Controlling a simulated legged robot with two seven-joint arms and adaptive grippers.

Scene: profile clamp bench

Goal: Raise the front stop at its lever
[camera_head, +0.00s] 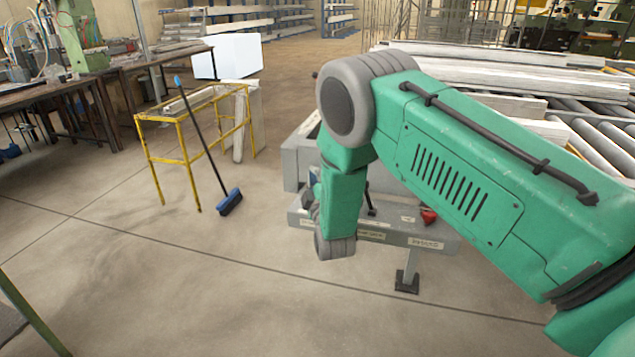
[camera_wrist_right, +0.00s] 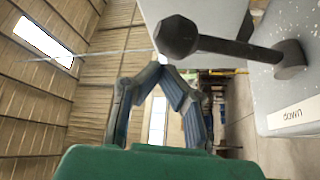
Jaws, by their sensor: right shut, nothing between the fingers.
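A dark lever with a faceted knob (camera_wrist_right: 178,38) shows large in the right wrist view. Its rod runs right to a round pivot on a grey housing (camera_wrist_right: 300,98), beside a label reading "down". My right gripper (camera_wrist_right: 164,68) is shut and empty, its fingertips close to the knob in the picture; I cannot tell whether they touch it. In the head view the grey clamp bench (camera_head: 385,236) is partly hidden behind my green right arm. My right gripper is mostly hidden there by the arm. My left gripper is not in view.
A red part (camera_head: 429,216) sits on the bench's front ledge. A yellow frame (camera_head: 172,118) and a blue broom (camera_head: 230,202) stand to the left. Pale profiles (camera_head: 480,75) and a roller conveyor (camera_head: 605,140) lie behind on the right. The floor in front is clear.

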